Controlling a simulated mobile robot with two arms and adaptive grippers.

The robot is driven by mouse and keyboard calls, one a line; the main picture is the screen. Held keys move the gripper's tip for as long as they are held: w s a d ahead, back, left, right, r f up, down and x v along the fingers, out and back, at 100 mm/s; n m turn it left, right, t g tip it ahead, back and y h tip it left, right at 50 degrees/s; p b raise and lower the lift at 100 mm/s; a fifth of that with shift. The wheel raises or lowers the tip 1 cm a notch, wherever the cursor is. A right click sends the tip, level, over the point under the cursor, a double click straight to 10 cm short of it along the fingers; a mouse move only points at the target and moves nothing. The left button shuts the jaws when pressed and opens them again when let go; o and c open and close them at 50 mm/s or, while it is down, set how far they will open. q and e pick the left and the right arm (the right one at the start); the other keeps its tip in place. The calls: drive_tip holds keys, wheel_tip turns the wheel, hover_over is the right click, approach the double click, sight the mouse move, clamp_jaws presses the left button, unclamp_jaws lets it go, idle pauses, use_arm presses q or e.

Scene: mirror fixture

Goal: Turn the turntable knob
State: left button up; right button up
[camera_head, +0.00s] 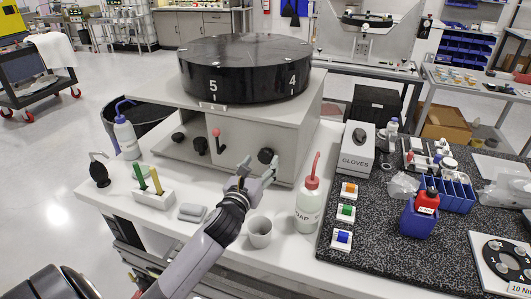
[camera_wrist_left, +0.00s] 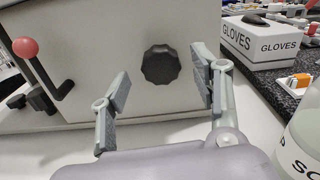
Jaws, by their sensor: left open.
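A black fluted knob (camera_head: 266,156) sits on the front panel of the grey fixture (camera_head: 240,160), at the right of that panel. The big black turntable (camera_head: 245,68) with white numbers 5 and 4 rests on top of the fixture. My left gripper (camera_head: 257,170) is open in front of the panel, close to the knob. In the left wrist view the knob (camera_wrist_left: 160,64) shows between the two spread fingers (camera_wrist_left: 160,92), a little beyond their tips, and nothing is in the grip. I do not see my right gripper.
A red-balled crank (camera_head: 216,134) and two dark knobs are left on the panel. A soap bottle (camera_head: 310,203) and grey cup (camera_head: 260,231) stand close to my left arm. A gloves box (camera_head: 355,150) stands right. The bench's left front holds brushes and a grey block (camera_head: 192,212).

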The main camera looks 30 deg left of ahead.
sight(264, 157)
use_arm(q)
drive_tip(key=x, duration=0.3)
drive_tip(key=shift+w+a, duration=0.1)
drive_tip(key=shift+w, duration=0.65)
drive_tip(key=c, duration=1.1)
drive_tip(key=shift+c, duration=0.2)
use_arm(e)
drive_tip(key=shift+w+a+r, duration=0.1)
drive_tip(key=shift+a+r, duration=0.1)
drive_tip(key=shift+r, duration=0.15)
use_arm(q)
drive_tip(key=shift+n+p, duration=0.4)
use_arm(e)
drive_tip(key=shift+d+r, duration=0.15)
